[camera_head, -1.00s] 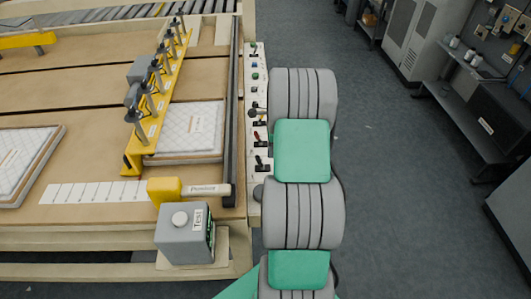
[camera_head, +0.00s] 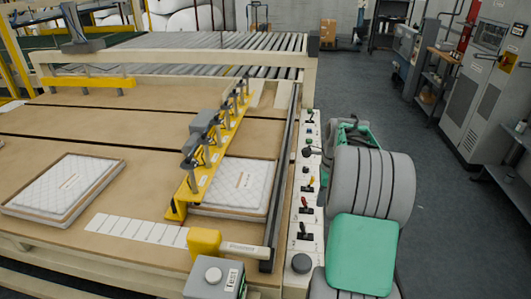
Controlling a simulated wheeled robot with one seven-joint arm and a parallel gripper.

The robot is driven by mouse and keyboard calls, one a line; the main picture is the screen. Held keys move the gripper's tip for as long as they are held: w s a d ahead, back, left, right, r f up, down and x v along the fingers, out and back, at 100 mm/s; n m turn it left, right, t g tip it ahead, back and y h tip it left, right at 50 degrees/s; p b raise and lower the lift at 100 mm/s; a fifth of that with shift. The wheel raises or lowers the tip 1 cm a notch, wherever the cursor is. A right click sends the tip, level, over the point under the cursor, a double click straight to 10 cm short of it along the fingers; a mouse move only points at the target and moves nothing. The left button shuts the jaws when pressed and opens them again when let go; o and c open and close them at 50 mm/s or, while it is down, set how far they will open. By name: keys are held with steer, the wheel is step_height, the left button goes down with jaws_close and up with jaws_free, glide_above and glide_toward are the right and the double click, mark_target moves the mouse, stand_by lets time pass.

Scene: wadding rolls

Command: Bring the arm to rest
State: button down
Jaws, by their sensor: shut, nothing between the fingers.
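My arm shows in the head view as thick grey joints and green links at the lower right, just right of the control strip (camera_head: 303,215). A small green and dark part of my arm shows behind the uppermost grey joint. My gripper's fingers are not visible; the arm hides whatever lies beyond that joint. Nothing is seen held.
The wooden table (camera_head: 90,115) carries two quilted pads in frames (camera_head: 65,185) (camera_head: 238,187) and a yellow clamp bar (camera_head: 205,165). A grey box (camera_head: 213,280) stands at the front corner. Cabinets (camera_head: 482,90) line the right; the grey floor (camera_head: 440,215) between is clear.

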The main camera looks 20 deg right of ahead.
steer(key=s+a+f+n+g, duration=0.1)
steer(key=s+a+f+n, duration=0.25)
steer(key=s+n, duration=0.4)
steer(key=s+a+f+n, duration=0.3)
steer(key=s+a+n, duration=0.15)
steer(key=n, duration=0.55)
steer(key=a+r+n+t, duration=0.2)
steer(key=a+r, duration=0.4)
steer(key=a, duration=0.4)
steer(key=s+a+r+n+t+h, duration=0.1)
steer(key=a+r+n, duration=0.4)
steer(key=a, duration=0.6)
step_height(320, 180, up, 2)
steer(key=shift+a+r+t, duration=0.2)
steer(key=shift+a+t, duration=0.1)
steer(key=shift+t, duration=0.4)
